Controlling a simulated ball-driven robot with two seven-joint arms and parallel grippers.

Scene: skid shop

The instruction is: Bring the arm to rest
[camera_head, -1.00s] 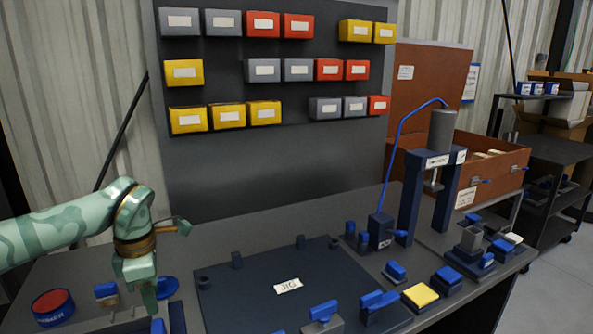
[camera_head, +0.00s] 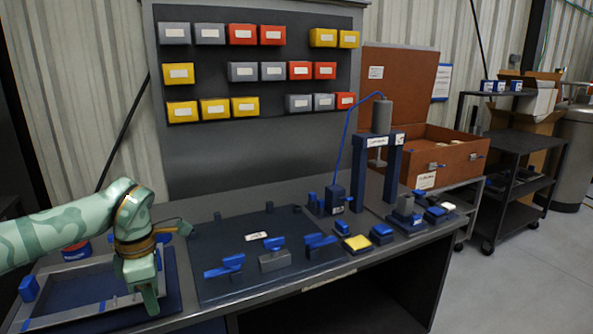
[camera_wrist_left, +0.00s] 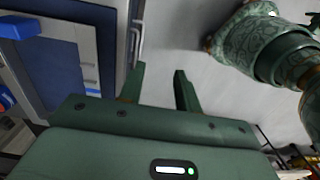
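My left arm comes in from the left in the head view, and its gripper (camera_head: 146,285) points down over the right side of a grey frame (camera_head: 85,268) on a dark blue base. In the left wrist view the two fingers of the left gripper (camera_wrist_left: 158,88) stand apart with nothing between them. Bare grey floor shows beyond the fingers there. The frame lies to the left of the fingers in that view. A green patterned arm part of mine shows at its upper right. My right gripper cannot be made out in the head view.
A jig plate (camera_head: 220,240) with blue-handled clamps (camera_head: 275,258) lies right of the gripper. A bin board (camera_head: 260,160) rises behind. Open floor (camera_head: 530,275) is at right.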

